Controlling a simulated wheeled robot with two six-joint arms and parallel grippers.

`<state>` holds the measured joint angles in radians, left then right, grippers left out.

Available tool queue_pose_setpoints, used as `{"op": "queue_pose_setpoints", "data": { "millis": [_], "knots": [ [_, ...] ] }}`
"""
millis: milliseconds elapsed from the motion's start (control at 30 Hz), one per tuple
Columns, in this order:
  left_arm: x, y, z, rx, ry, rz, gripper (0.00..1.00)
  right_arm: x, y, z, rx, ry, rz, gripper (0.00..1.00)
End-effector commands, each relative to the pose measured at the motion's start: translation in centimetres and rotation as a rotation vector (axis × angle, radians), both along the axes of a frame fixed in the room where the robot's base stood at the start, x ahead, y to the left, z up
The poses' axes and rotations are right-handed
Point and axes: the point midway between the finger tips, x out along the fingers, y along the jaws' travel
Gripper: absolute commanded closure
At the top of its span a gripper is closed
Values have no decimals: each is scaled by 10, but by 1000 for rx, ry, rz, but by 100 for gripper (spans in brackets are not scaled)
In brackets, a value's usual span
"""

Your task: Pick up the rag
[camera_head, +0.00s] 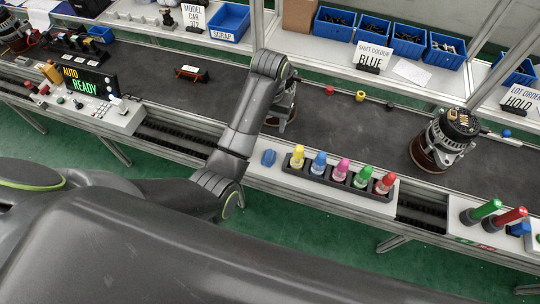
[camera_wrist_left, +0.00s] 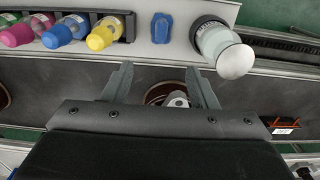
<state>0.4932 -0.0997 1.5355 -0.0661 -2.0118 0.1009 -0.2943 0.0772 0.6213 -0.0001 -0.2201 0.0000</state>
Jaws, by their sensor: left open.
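A small blue piece (camera_head: 268,157), which looks like the rag, lies on the light ledge left of the bottle rack. It also shows at the top of the left wrist view (camera_wrist_left: 162,27). My left gripper (camera_wrist_left: 160,72) is open, and nothing shows held between its fingers. The blue piece appears beyond the fingertips, apart from them. In the head view my left arm reaches over the belt and hides most of this gripper. My right gripper is not in view.
A rack (camera_head: 338,177) of coloured bottles stands right of the blue piece. A white-capped bottle (camera_wrist_left: 222,45) stands close to it on the other side. An alternator (camera_head: 446,138) sits on the belt (camera_head: 345,125); another (camera_head: 283,104) is partly hidden by my arm.

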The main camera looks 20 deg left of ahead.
Motion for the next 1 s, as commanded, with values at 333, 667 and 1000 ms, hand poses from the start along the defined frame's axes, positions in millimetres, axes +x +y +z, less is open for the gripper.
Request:
{"op": "queue_pose_setpoints", "data": {
  "millis": [333,667,1000],
  "knots": [
    [-1,0,-55,0,4,0,47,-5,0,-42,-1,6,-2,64],
    [-1,1,-109,1,4,0,47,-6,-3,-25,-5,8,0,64],
    [-1,1,-131,1,4,0,47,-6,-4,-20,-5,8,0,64]
  ]
}}
